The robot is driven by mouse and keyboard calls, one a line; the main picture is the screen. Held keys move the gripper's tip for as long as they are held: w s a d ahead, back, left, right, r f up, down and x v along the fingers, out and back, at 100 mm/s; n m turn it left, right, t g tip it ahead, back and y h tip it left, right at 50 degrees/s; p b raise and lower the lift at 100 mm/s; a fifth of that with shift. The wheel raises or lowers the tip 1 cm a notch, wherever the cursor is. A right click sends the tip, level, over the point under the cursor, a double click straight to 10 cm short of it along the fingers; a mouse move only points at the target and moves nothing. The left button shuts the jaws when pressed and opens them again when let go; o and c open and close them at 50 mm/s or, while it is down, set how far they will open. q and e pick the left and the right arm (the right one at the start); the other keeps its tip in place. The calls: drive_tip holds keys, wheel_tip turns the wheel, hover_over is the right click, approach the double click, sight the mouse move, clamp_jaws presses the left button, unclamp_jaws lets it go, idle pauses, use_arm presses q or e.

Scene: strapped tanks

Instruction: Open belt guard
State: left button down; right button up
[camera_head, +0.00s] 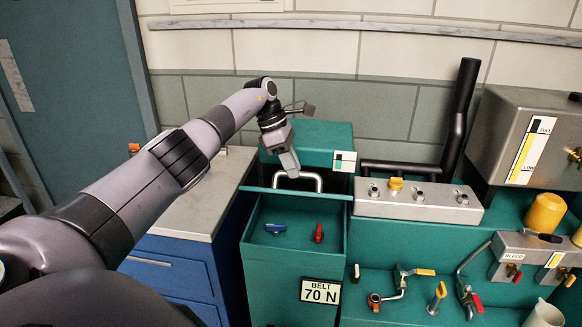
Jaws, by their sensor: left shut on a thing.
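The belt guard appears to be the teal cover (290,265) in the middle of the view, with a "BELT 70 N" label (320,291). Its face carries a blue turn handle (276,229) and a red one (319,233). A grey U-shaped bar handle (318,181) stands at its top edge. My left gripper (291,172) reaches down from above onto the left part of this bar and is shut on it. The fingertips partly hide the bar. I cannot tell whether the guard has shifted from its frame. My right gripper is out of view.
A teal housing (325,135) stands behind the bar. A grey valve block (420,201), a steel tank (530,130) and several small valves are on the right. A grey-topped blue cabinet (175,260) stands left, below my arm. A dark upright pipe (461,110) rises behind.

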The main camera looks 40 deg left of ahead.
use_arm(q)
drive_tip(key=shift+w+a+f, duration=0.15)
drive_tip(key=shift+a, duration=0.1)
idle(0.3)
drive_tip(key=c, duration=1.4)
unclamp_jaws()
drive_tip(key=o, duration=0.3)
drive_tip(key=shift+w+f, duration=0.2)
drive_tip(key=shift+f, duration=0.05)
drive_tip(key=shift+o, duration=0.2)
drive_tip(key=shift+w+a, duration=0.1)
drive_tip(key=shift+w, duration=0.05)
drive_tip(key=shift+r, duration=0.25)
drive_tip(key=v, duration=0.7)
drive_tip(key=shift+f, duration=0.1)
